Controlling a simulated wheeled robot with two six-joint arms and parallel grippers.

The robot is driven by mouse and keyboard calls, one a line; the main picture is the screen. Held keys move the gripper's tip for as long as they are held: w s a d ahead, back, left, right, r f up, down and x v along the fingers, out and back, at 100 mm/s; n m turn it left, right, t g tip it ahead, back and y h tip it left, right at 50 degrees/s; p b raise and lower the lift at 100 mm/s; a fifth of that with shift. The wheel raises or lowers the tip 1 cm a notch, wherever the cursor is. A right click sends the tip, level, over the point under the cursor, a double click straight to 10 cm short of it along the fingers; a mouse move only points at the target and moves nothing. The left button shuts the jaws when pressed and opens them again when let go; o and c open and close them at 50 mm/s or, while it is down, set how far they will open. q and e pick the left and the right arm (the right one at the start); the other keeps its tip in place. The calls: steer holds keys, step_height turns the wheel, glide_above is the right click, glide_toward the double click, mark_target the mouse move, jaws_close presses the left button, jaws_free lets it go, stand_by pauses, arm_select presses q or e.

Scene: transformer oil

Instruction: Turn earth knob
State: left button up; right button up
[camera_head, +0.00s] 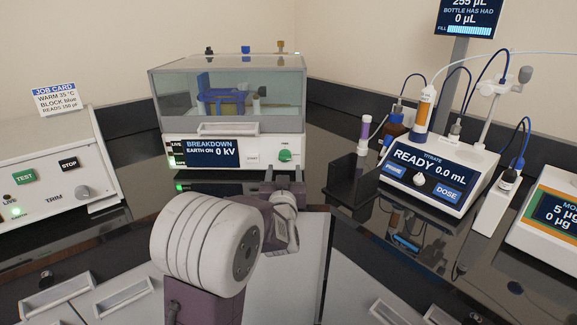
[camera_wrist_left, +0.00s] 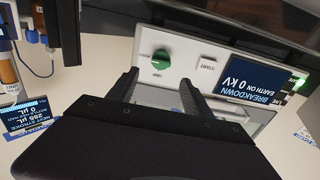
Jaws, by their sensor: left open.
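The breakdown tester (camera_head: 220,150) stands at the back, with a clear-lidded chamber on top and a display reading "EARTH ON 0 kV". Its green round earth knob (camera_head: 285,155) is at the right end of the front panel. The knob also shows in the left wrist view (camera_wrist_left: 160,60), where the picture is upside down, with a pale mark across it. My left gripper (camera_head: 284,174) is open and empty, just in front of and below the knob. In the left wrist view its two fingertips (camera_wrist_left: 158,82) lie either side of the knob's line, apart from it. My right gripper is not in view.
A START button (camera_head: 252,156) sits beside the knob. A black stand with a purple-capped tube (camera_head: 363,133) is to the right, then the titrator (camera_head: 440,175). A white console (camera_head: 50,170) with TEST and STOP buttons is at the left. The glossy black bench has drawers below.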

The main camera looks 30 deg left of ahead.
mark_target(283, 159)
arm_select(q)
steer(key=x, duration=0.7)
steer(key=shift+f, duration=0.15)
steer(key=shift+w+a, duration=0.3)
steer(key=shift+w, duration=0.25)
jaws_close()
steer(key=shift+f+n+b, duration=0.2)
steer(key=shift+n+b, duration=1.4)
steer(key=n+b, duration=0.4)
steer(key=n, duration=0.1)
steer(key=shift+s+a, duration=0.1)
steer(key=n+b, duration=0.4)
steer(key=n, duration=0.1)
steer(key=shift+f+n+b, duration=0.1)
steer(key=shift+n+b, duration=0.25)
steer(key=shift+n, duration=0.05)
steer(key=shift+n+b, duration=1.15)
steer(key=shift+n, duration=0.75)
